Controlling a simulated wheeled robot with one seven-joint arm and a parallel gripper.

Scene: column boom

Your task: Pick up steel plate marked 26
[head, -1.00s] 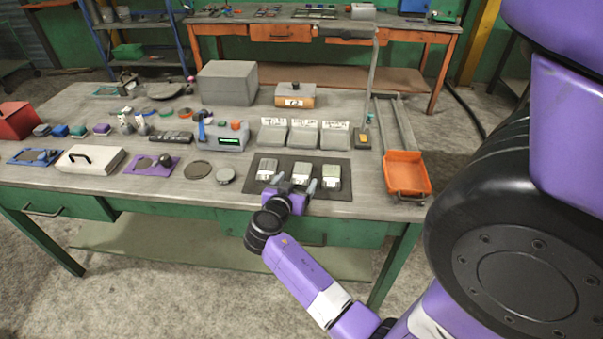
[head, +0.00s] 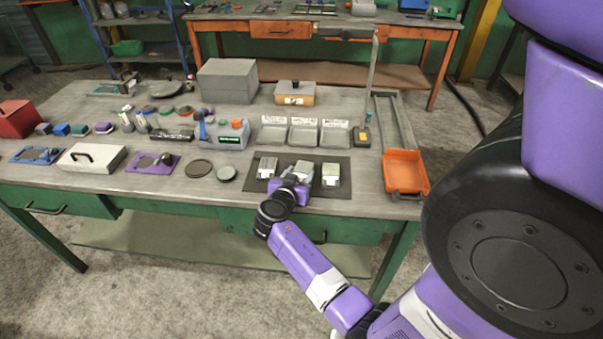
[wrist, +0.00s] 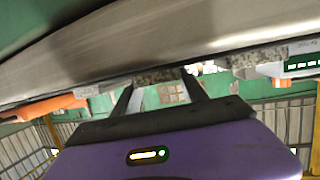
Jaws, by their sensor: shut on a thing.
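Three small grey steel plates stand in a row on the dark mat (head: 344,199) at the front of the bench: a left plate (head: 267,167), a middle plate (head: 304,168) and a right plate (head: 331,174). Their markings are too small to read, so I cannot tell which is 26. My gripper (head: 296,181) is shut on the middle plate from the front; the gripper covers the plate's near part. In the wrist view the two dark fingers (wrist: 158,88) reach a speckled grey edge below the bench edge.
Three grey trays with labels (head: 304,135) stand behind the mat. An orange scoop-like tray (head: 404,172) lies to the right. A grey device with a green display (head: 225,135) and round dark discs (head: 199,168) are to the left. The neighbouring plates stand close on both sides.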

